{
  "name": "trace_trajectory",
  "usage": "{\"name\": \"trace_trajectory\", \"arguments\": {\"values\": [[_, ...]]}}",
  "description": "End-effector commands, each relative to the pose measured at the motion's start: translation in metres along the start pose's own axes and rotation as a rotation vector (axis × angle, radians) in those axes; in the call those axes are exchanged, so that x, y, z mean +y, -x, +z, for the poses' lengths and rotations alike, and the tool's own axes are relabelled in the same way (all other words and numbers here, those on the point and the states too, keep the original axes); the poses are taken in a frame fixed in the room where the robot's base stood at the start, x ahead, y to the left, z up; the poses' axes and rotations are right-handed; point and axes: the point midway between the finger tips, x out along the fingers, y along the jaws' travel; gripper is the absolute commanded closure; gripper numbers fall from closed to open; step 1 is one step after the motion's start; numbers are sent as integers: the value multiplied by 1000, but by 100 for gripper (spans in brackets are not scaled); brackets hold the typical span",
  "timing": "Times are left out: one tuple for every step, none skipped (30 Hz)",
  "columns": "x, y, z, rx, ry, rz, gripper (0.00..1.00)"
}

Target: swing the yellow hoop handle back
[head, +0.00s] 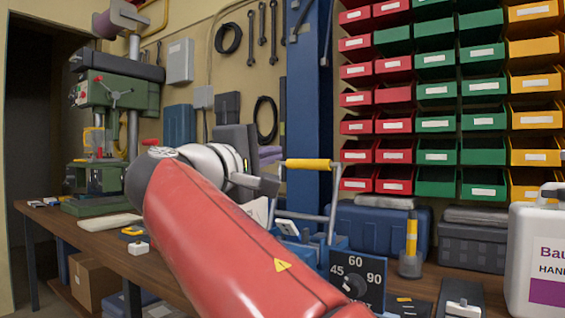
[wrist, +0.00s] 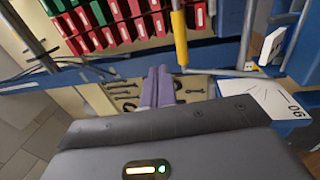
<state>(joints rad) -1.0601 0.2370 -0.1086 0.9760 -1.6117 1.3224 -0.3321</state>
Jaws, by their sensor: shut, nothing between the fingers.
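The yellow hoop handle (head: 308,164) is a yellow grip bar on two grey legs. It rises from a blue box (head: 338,243) on the bench, and the hoop stands roughly upright. In the wrist view, the yellow bar (wrist: 180,38) runs from the top edge down toward my fingertips. My gripper (head: 274,153) has lavender fingers, lying just left of the bar's left end in the head view. In the wrist view, the fingers (wrist: 158,70) are side by side, shut and empty. They are close to the bar's end; I cannot tell whether they touch it.
A dark angle board (head: 358,280) marked 45, 60 and 90 stands at the box's front. Blue and dark cases (head: 472,245) stand behind to the right, a white canister (head: 530,225) at the far right. Red, green and yellow bins cover the wall. My red arm hides part of the bench.

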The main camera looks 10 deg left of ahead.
Motion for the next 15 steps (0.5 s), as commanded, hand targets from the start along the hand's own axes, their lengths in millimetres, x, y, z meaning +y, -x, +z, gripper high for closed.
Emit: {"name": "trace_trajectory", "arguments": {"values": [[2, 5, 0, 1, -1, -1, 100], [2, 7, 0, 1, -1, -1, 100], [2, 13, -1, 2, -2, -11, 100], [-1, 19, -1, 2, -3, -31, 100], [-5, 27, -1, 2, -5, -59, 100], [-9, 37, -1, 1, -4, -97, 100], [-12, 42, -1, 1, -2, -121, 100], [-14, 46, 0, 0, -1, -140, 100], [-16, 47, 0, -2, 2, -153, 100], [-16, 46, 1, -3, 4, -156, 100], [-16, 44, 1, -5, 4, -156, 100], [-16, 41, 1, -4, 4, -155, 100], [-16, 38, 1, -5, 4, -155, 100], [-17, 34, 1, -6, 4, -155, 100], [-18, 28, 1, -7, 5, -154, 100]]}}
